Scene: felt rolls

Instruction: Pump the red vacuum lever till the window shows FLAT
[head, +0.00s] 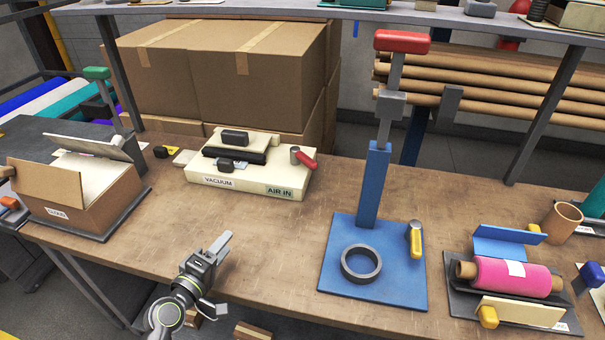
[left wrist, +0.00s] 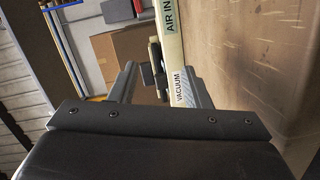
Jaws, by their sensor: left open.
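The cream vacuum unit (head: 250,181) stands at the back middle of the table, with VACUUM and AIR IN labels on its front. Its short red lever (head: 306,160) is at the right end of its top, by a grey pivot, and slants down to the right. No window reading FLAT can be made out. My left gripper (head: 222,246) is open and empty near the table's front edge, in front of the unit and apart from it. In the left wrist view the open fingers (left wrist: 160,88) point toward the unit's VACUUM end (left wrist: 178,75); the lever is not seen there.
A blue press (head: 373,190) with a red top handle and a dark ring on its base stands to the right. A pink roll (head: 510,277) lies in a holder at far right. An open carton (head: 85,200) is at left. The table between gripper and unit is clear.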

